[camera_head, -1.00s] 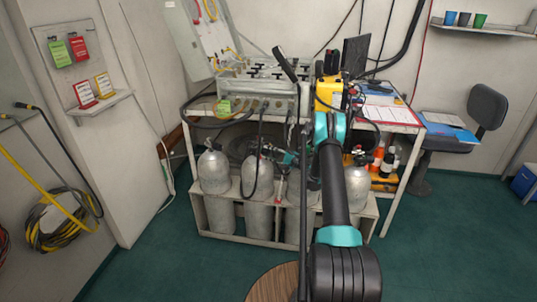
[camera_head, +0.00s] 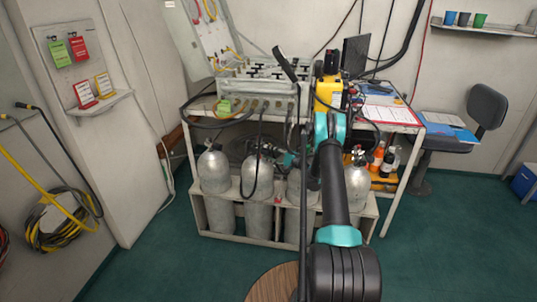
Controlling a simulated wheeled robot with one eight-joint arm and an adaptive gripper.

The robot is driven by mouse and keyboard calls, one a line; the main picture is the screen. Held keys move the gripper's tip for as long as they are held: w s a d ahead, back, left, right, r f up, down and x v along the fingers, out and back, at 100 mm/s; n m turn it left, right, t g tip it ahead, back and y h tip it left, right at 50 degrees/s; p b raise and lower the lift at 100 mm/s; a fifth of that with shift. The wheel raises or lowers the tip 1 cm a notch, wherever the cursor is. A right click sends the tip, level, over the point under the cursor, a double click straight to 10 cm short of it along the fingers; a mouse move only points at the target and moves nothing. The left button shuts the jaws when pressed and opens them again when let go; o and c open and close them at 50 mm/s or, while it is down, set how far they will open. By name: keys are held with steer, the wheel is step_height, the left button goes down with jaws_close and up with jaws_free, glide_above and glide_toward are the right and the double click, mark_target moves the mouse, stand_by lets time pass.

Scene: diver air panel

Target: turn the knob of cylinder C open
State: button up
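Several grey gas cylinders stand in a row in the low rack under the bench, each with a valve on top. No letters are readable on them. The third from the left (camera_head: 296,190), which I take as cylinder C by order, is partly hidden by my arm. Its valve and knob cannot be made out clearly. My gripper (camera_head: 287,159) is small and dark near the top of that cylinder, beside the second cylinder (camera_head: 258,178). My arm covers part of it. I cannot tell whether its fingers are open or touch the knob.
The first cylinder (camera_head: 213,172) stands left and the last (camera_head: 358,184) right of my arm. A black hose (camera_head: 261,135) hangs down from the control panel (camera_head: 262,92) in front of the cylinders. Bottles (camera_head: 387,160) stand at the right.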

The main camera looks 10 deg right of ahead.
steer(key=shift+o, duration=0.8)
steer(key=v, duration=1.2)
